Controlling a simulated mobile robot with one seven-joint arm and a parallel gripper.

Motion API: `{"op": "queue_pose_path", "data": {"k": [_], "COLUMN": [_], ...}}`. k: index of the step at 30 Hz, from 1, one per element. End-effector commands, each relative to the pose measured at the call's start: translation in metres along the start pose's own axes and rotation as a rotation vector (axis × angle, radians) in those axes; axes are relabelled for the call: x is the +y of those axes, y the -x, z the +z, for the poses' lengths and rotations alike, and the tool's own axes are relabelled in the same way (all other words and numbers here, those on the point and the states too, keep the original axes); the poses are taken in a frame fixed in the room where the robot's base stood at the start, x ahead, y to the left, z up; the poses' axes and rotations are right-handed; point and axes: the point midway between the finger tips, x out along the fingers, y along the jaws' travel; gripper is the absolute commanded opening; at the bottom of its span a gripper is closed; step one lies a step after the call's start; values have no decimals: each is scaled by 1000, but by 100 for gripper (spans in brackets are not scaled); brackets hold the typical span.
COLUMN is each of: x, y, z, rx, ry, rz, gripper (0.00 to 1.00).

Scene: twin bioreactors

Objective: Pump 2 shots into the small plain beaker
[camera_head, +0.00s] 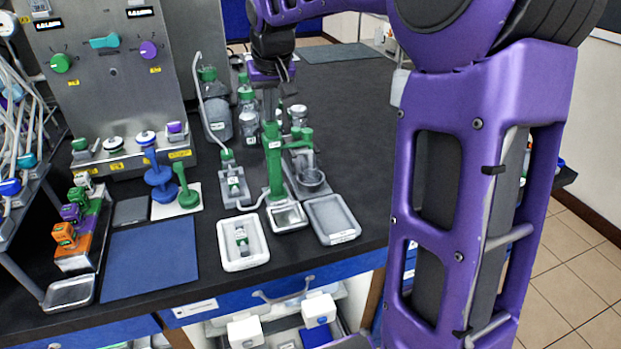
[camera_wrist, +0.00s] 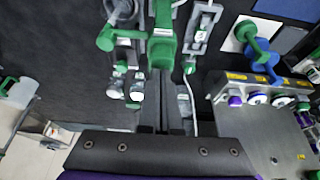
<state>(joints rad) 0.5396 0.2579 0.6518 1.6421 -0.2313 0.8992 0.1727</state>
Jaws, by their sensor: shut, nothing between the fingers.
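A tall green pump-like dispenser (camera_head: 273,165) stands in the middle of the bench; it also shows in the wrist view (camera_wrist: 162,40). My gripper (camera_head: 270,118) points down with its shut fingers at the top of this green piece. In the wrist view the fingers (camera_wrist: 162,80) are together and hold nothing; I cannot tell whether they touch the green top.
A silver tray (camera_head: 287,218) lies in front of the dispenser, a grey tray (camera_head: 345,222) to its right, a white tray (camera_head: 258,256) front left. Bottles (camera_head: 215,115) stand behind. Blue and green stands (camera_head: 160,178) are left. The bench at right (camera_head: 360,140) is clear.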

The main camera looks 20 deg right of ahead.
Motion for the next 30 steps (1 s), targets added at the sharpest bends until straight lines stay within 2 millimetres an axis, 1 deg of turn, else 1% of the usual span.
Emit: {"op": "queue_pose_path", "data": {"k": [1,11,16,20,30], "x": [0,0,0,0,0], "y": [-4,-17,-15,-11,12], "z": [2,8,7,6,-4], "rx": [-2,-5,-5,-5,-4], "ry": [0,0,0,0,0], "rz": [0,0,0,0,0], "gripper": [0,0,0,0,0]}}
